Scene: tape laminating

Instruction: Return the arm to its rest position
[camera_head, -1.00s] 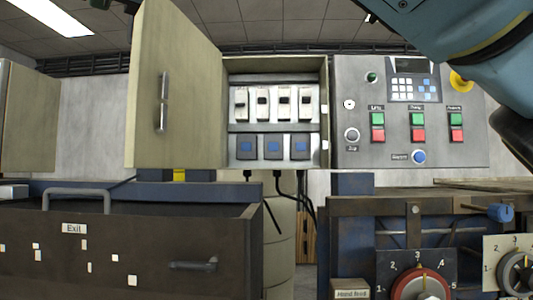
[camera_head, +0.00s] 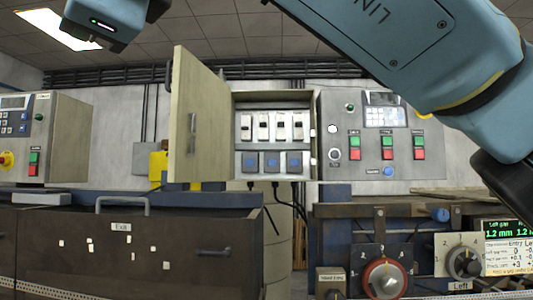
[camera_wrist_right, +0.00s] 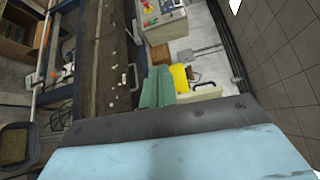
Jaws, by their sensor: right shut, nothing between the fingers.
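My right arm (camera_head: 400,60) enters the head view from the right and reaches up past the top edge. A blue-grey link with a green light (camera_head: 105,22) hangs at the top left; I cannot tell which arm it belongs to. In the right wrist view, my right gripper (camera_wrist_right: 158,86) shows as two greenish fingers close together, with nothing seen between them. It points down, above the floor and machinery. Its tips are not in view in the head camera. My left gripper is in neither view.
An open electrical cabinet (camera_head: 268,93) stands in the middle, its door (camera_head: 196,120) swung left. A control panel (camera_head: 375,160) is to its right, another control box (camera_head: 40,120) far left. A yellow box (camera_head: 157,165) is behind the door. Dial knobs (camera_head: 385,278) sit at lower right.

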